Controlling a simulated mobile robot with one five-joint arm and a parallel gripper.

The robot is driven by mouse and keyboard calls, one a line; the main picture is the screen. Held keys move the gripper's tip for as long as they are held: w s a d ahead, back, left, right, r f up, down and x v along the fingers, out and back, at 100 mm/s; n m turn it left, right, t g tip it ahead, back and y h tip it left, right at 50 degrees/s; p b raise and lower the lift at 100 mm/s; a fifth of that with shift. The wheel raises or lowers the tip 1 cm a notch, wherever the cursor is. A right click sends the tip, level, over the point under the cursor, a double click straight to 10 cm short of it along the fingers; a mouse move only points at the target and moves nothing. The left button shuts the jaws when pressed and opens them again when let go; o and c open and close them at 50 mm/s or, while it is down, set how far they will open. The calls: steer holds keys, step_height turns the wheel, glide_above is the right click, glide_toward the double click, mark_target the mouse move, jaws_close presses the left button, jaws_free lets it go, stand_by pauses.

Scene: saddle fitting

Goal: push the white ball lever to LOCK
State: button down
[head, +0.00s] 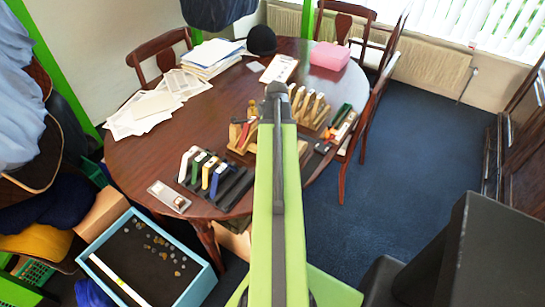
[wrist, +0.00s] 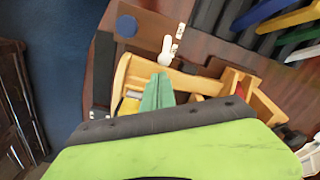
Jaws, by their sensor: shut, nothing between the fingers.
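In the wrist view a white lever (wrist: 165,47) with a rounded end stands on a brown board (wrist: 150,22). Two small pale tags (wrist: 177,37) lie beside it, on its right; their lettering is too small to read. My gripper (wrist: 160,76) shows as two green fingers pressed together, with nothing between them. Its tips are just below the lever in the picture, with a small gap in the image; I cannot tell whether they touch. In the head view my arm covers this area, and I cannot make out the lever there.
A wooden rack (wrist: 190,82) lies around and beneath my fingers in the wrist view. A blue disc (wrist: 127,25) is on the board, left of the lever. A dark rack with coloured handles (head: 230,188) stands left of my arm. Blue floor (head: 410,130) is open at right.

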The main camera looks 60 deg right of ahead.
steer(key=shift+f+b, duration=1.6)
stand_by(0.6)
steer(key=shift+d, duration=0.65)
step_height(320, 180, up, 7)
steer(key=p, duration=0.7)
stand_by(0.4)
